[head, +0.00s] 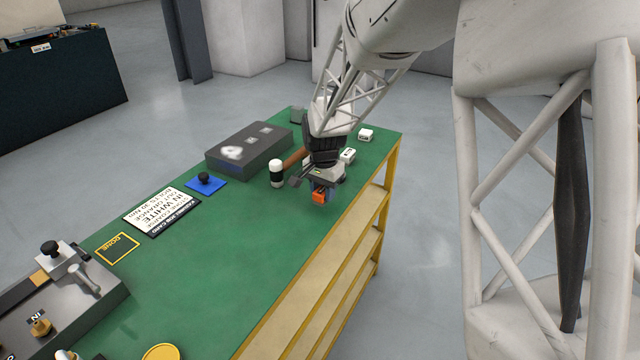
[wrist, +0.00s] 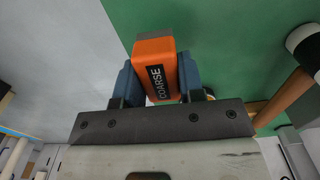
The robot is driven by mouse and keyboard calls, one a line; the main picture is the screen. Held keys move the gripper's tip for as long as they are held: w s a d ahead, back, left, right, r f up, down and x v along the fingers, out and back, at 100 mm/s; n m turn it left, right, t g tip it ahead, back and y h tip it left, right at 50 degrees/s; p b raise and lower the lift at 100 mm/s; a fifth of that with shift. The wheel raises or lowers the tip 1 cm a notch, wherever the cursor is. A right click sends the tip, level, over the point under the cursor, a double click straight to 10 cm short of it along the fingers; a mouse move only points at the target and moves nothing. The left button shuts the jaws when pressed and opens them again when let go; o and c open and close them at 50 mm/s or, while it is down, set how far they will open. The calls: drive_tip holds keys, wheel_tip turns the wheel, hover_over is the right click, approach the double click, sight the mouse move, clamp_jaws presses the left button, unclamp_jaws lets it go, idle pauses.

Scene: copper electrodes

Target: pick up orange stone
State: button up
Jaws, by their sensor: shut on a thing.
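The orange stone (wrist: 157,68) is a small block marked "COARSE". In the wrist view it sits between the two blue fingers of my gripper (wrist: 160,82), which is shut on it. In the head view the orange stone (head: 319,197) shows at the tip of my gripper (head: 322,190), near the right edge of the green table (head: 230,245). I cannot tell from the views exactly how high it is above the table.
A mallet (head: 277,173) with a white-and-black head lies left of my gripper. White blocks (head: 347,155) stand behind it. A grey box (head: 240,148), a blue pad with a black knob (head: 206,182) and a printed card (head: 160,211) lie further left. The front middle is clear.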

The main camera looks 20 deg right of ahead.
drive_tip(key=s+r, duration=0.1)
drive_tip(key=s, duration=0.9)
drive_tip(key=shift+a, duration=0.2)
idle(0.3)
drive_tip(key=o, duration=0.3)
drive_tip(key=shift+c, duration=0.7)
drive_tip(key=w+d+r, duration=0.2)
drive_tip(key=w+d, duration=0.2)
drive_tip(key=w, duration=0.8)
drive_tip(key=w+d+r, duration=0.1)
drive_tip(key=w+d, duration=0.3)
drive_tip(key=w, duration=0.7)
drive_tip(key=shift+w+r, duration=0.35)
drive_tip(key=shift+r, duration=0.05)
